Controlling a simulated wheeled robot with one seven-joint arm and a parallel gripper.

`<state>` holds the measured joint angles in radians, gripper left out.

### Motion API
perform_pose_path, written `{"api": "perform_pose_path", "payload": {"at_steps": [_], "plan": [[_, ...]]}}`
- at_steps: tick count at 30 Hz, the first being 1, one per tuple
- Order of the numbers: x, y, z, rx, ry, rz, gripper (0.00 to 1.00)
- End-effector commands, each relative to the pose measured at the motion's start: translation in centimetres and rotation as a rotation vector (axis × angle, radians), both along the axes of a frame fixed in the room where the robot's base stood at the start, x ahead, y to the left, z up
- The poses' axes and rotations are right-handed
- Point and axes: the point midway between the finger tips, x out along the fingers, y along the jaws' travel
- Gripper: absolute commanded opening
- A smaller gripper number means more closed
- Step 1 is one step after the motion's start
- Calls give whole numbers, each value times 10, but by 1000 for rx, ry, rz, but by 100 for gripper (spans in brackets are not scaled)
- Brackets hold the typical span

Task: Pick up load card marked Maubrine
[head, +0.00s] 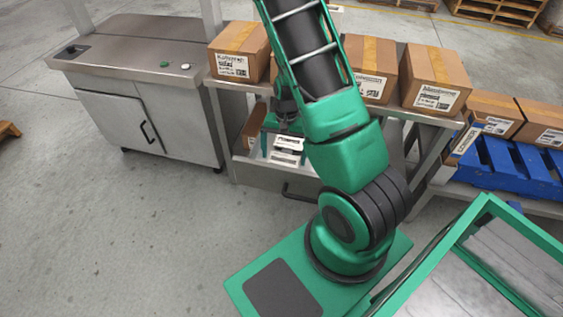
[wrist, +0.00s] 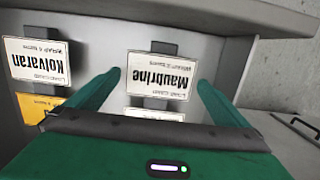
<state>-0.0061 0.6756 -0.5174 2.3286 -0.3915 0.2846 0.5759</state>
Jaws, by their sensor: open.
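The load card marked Maubrine (wrist: 160,72) is white with black print and appears upside down in the wrist view. It sits at a dark clip or holder on a grey panel. My gripper (wrist: 158,80) is open, with one green finger on each side of the card's lower part in the picture. I cannot tell whether either finger touches it. In the head view, my gripper (head: 283,138) reaches down below the bench top, near small white cards (head: 287,158) whose print is too small to read.
A Kolvaran card (wrist: 37,60) hangs left of Maubrine, with a yellow card (wrist: 38,105) below it. Another white card (wrist: 154,115) is partly hidden by my gripper. Cartons (head: 436,78) stand on the bench. A steel cabinet (head: 140,110) stands left; a blue pallet (head: 515,170) lies right.

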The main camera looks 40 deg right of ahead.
Motion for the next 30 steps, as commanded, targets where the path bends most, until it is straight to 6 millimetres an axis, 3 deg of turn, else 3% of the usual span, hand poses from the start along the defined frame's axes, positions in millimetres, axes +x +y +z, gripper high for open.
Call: {"api": "perform_pose_path", "payload": {"at_steps": [30], "plan": [[0,0,-8,0,0,0,100]]}}
